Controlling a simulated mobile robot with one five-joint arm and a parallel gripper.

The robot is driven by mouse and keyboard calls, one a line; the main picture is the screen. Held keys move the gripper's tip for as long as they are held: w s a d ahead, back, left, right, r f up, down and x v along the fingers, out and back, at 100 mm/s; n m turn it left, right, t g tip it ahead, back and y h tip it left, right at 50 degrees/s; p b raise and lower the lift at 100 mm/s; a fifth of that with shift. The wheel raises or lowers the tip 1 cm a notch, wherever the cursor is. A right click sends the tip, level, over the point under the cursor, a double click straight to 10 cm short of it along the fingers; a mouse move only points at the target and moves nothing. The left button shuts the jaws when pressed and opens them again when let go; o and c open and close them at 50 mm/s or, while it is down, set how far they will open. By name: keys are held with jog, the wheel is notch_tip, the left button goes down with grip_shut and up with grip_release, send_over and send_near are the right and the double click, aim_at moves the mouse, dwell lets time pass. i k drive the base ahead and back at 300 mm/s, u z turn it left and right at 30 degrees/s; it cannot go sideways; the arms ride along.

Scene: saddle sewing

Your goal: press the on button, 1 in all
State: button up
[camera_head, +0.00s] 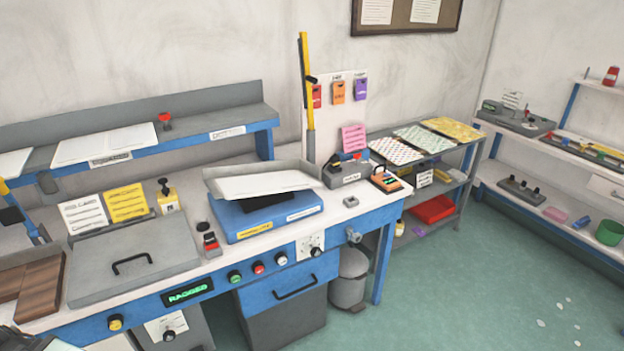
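The front panel of the blue workbench (208,293) carries a row of buttons. A yellow button (115,323) is at the panel's left end. I can read no "on" label on any of them. Whether any button is pressed in is too small to tell.
A grey lid with a black handle (131,262) and a blue box with a tilted white tray (262,184) stand on the bench. A drawer (290,287) and a grey bin (349,280) are below. Green floor (470,290) is mostly open at the right, before shelves.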

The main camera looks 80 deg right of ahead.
aim_at(236, 279)
jog(key=z, duration=1)
jog(key=k, duration=0.85)
jog(key=z, duration=0.55)
jog(key=i, duration=0.95)
